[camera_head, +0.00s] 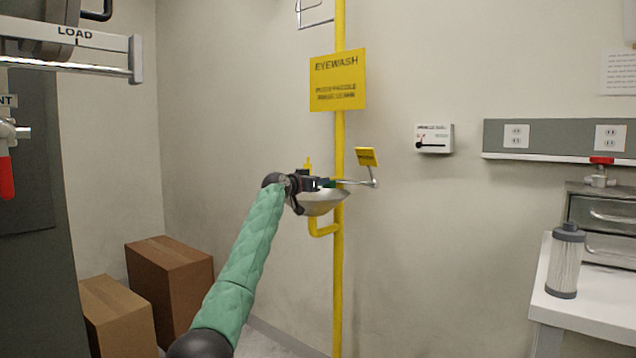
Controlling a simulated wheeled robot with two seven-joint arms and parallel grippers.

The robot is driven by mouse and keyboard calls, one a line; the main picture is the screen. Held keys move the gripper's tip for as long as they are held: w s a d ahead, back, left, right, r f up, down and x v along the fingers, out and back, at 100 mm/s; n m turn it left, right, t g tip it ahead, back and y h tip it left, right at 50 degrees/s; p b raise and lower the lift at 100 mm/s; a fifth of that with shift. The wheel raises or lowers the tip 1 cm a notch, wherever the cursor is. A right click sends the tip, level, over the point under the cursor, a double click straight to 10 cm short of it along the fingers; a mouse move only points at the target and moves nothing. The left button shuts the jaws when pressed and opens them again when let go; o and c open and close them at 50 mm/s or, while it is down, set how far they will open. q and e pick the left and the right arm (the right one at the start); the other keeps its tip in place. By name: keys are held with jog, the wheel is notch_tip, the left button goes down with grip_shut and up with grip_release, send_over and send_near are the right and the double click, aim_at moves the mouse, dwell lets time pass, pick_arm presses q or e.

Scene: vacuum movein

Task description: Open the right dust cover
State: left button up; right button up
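An eyewash station stands on a yellow pipe (339,240) near the wall, with a grey metal bowl (325,203) at about mid-height. My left arm comes up from below, and my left gripper (318,184) is over the bowl's left and middle part. A small dark green piece (328,183) shows at the gripper's tip; I cannot tell whether it is a dust cover or whether the fingers touch it. The gripper hides most of the bowl's top, so I cannot make out the right dust cover or its state. My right gripper is not in view.
A yellow paddle (367,157) on a metal lever stands right of the bowl. An eyewash sign (338,80) hangs above. Cardboard boxes (169,277) stand at lower left. A white bench (590,312) with a clear canister (565,265) is at right.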

pick_arm(q)
grip_shut()
